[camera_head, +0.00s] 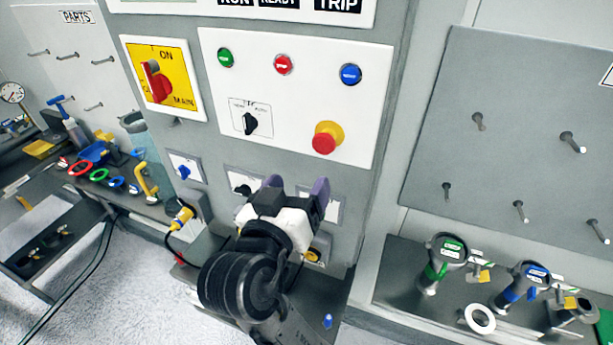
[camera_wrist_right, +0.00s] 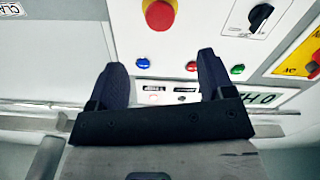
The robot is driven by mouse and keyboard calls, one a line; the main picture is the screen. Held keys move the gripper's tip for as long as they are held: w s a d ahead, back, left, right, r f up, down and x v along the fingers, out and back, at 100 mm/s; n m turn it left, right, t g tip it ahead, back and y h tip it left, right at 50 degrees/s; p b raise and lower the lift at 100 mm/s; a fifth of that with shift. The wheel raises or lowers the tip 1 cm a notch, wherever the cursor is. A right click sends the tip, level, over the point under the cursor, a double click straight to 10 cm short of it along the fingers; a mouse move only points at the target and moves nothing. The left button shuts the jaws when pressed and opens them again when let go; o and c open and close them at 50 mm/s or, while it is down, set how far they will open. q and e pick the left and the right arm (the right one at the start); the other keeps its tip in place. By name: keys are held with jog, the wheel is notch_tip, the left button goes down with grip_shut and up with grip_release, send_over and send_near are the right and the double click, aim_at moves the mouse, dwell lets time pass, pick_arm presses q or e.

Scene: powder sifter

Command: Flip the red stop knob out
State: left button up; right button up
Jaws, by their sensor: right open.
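The red stop knob (camera_head: 323,143) sticks out from a yellow collar at the lower right of the white control panel (camera_head: 290,62). In the right wrist view the red knob (camera_wrist_right: 159,14) is at the top edge, partly cut off. My right gripper (camera_head: 296,189) is open and empty, with purple-grey fingers, below the knob and slightly left of it in the head view. Its fingers (camera_wrist_right: 163,66) also show in the wrist view, apart from the knob and not touching it. My left gripper is not in view.
Green (camera_head: 226,57), red (camera_head: 283,65) and blue (camera_head: 350,75) buttons line the panel above. A black selector (camera_head: 250,123) is left of the knob; a red main switch (camera_head: 157,82) is farther left. Pegs (camera_head: 520,211) stick out of the right board. Tools stand on the lower right shelf.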

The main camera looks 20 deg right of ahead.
jog(key=shift+s+a, duration=0.4)
jog(key=shift+s, duration=0.15)
